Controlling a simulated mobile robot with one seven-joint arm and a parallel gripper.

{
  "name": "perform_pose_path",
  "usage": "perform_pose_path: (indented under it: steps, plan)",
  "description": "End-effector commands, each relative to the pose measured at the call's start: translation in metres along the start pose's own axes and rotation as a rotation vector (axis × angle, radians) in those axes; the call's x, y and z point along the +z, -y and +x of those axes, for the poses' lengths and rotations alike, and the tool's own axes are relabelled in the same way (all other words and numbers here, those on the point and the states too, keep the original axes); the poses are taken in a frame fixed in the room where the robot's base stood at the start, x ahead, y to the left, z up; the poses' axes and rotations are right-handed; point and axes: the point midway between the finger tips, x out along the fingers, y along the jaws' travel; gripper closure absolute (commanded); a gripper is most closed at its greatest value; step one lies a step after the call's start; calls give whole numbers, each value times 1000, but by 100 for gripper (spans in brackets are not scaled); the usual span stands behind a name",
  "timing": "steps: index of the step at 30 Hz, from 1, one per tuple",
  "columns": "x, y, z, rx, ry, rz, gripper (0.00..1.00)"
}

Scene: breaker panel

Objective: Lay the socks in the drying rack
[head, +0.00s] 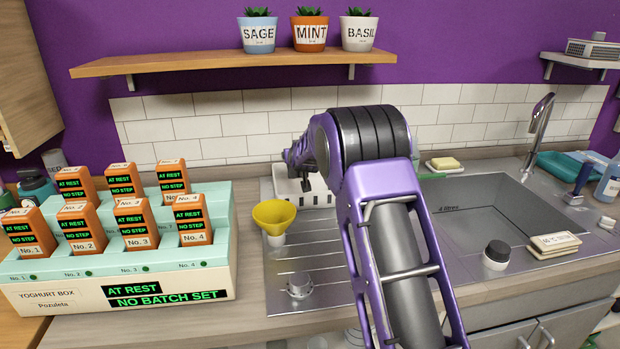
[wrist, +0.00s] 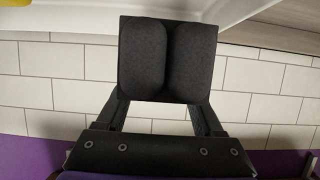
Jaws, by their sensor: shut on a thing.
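My gripper (wrist: 168,62) shows in the wrist view with its two dark, rounded pads side by side, close together. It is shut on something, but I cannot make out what. In the head view my purple arm hides most of it; a small part of the hand (head: 300,156) shows left of the wrist, above a white slotted holder (head: 302,192). This holder may be the drying rack. I cannot pick out any sock.
A yoghurt box (head: 120,272) with several orange cartridges stands left. A yellow funnel (head: 274,215) stands on the drainboard. The sink (head: 500,210) lies right, with a tap (head: 540,115) behind it. A shelf (head: 235,62) with three plant pots hangs above.

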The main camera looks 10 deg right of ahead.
Motion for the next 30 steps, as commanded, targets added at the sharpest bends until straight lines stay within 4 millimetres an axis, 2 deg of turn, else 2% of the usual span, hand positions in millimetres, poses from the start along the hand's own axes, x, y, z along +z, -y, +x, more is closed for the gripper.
perform_pose_path:
  steps: [1, 3, 10, 15, 27, 28, 30]
  plan:
    - [11, -1, 4, 1, 3, 1, 100]
    - [20, 0, 8, 0, 2, 1, 100]
    - [37, 0, 15, 0, 2, 1, 100]
    - [59, -1, 24, 1, 1, 0, 100]
    - [66, 0, 27, 0, -1, 0, 100]
    - [64, 0, 27, 0, -1, 0, 27]
    - [64, 0, 26, 0, -1, 0, 15]
